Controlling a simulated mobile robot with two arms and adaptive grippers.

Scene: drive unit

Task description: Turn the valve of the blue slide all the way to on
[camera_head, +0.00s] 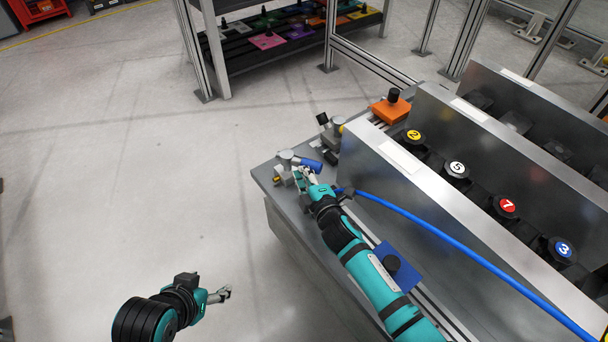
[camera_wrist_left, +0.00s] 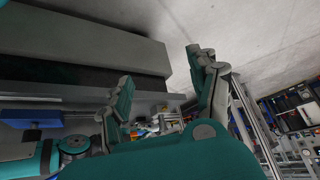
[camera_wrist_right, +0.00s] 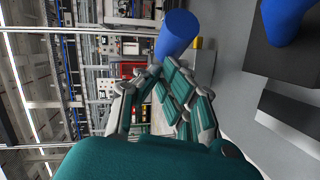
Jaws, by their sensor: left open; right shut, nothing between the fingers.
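The blue slide (camera_head: 400,265) is a blue plate with a black knob on the bench rail, partly behind my right arm. Near the bench's far left corner is a silver valve (camera_head: 285,157) with a blue cylindrical handle (camera_head: 309,163) lying sideways. My right gripper (camera_head: 301,173) is shut and empty beside this handle. In the right wrist view the blue handle (camera_wrist_right: 178,33) shows just beyond the fingertips (camera_wrist_right: 163,75); I cannot tell if they touch. My left gripper (camera_head: 225,293) is open and empty, off the bench to the left. Its spread fingers show in the left wrist view (camera_wrist_left: 160,70).
A blue hose (camera_head: 440,233) runs along the bench to the lower right. An orange slide (camera_head: 389,109) and another valve (camera_head: 325,125) stand farther back. Metal housings with numbered knobs (camera_head: 456,169) fill the right. The floor at left is clear.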

